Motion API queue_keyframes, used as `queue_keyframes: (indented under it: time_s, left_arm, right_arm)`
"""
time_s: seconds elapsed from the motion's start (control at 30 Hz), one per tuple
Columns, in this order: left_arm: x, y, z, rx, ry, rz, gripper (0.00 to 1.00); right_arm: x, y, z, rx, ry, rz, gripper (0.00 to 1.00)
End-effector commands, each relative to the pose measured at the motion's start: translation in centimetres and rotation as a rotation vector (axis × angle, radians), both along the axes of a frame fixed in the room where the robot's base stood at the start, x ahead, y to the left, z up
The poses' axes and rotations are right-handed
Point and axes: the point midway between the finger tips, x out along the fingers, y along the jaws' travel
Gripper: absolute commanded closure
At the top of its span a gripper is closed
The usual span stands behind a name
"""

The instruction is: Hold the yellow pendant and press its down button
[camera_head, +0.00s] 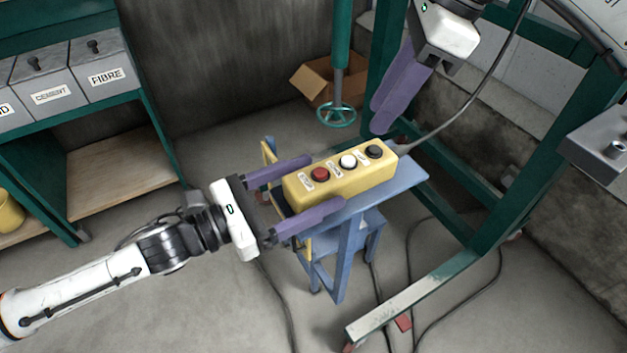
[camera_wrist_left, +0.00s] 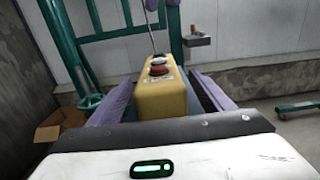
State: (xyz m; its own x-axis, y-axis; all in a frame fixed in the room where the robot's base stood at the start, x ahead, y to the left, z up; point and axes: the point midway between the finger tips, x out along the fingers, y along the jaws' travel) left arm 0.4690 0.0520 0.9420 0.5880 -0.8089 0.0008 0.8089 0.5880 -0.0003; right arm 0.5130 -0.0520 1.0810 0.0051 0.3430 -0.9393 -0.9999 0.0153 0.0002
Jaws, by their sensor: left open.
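The yellow pendant (camera_head: 343,183) lies on a blue stand (camera_head: 406,188), with a red, a white and a black button in a row on its top face. The red button is nearest my left gripper and the black one is nearest the cable end. My left gripper (camera_head: 315,188) is open, with its purple fingers on either side of the pendant's near end. The left wrist view shows the pendant (camera_wrist_left: 161,98) between the two fingers; contact cannot be told. My right gripper (camera_head: 405,90) is above the pendant's far end, its purple fingers pointing down and seen close together.
A cable (camera_head: 462,108) runs from the pendant up to the right. A green frame (camera_head: 500,215) stands right of the stand. A cardboard box (camera_head: 312,84) and a green handwheel (camera_head: 336,115) are behind. Shelves with labelled grey bins (camera_head: 103,75) stand at left.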

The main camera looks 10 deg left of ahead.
Motion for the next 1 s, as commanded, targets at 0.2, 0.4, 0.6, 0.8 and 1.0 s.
queue_keyframes:
  time_s: [0.2,0.4,0.6,0.8,1.0]
  left_arm:
    - [0.58,-0.81,-0.04,0.002,0.001,0.000,0.27]
    - [0.58,-0.83,-0.04,0.002,0.001,0.000,0.27]
    - [0.57,-0.81,-0.02,0.001,0.001,0.000,0.57]
    - [0.56,-0.80,-0.02,0.001,0.001,0.000,0.83]
    - [0.55,-0.80,-0.01,0.001,0.001,0.000,0.83]
  right_arm:
    - [0.00,0.01,0.00,0.000,0.000,0.000,0.69]
    - [0.00,0.01,0.00,0.000,0.000,0.000,0.69]
    - [0.00,0.01,0.00,0.000,0.000,0.000,0.69]
    - [0.00,0.01,0.00,0.000,0.000,0.000,0.76]
    - [0.00,0.01,0.00,0.000,0.000,0.000,1.00]
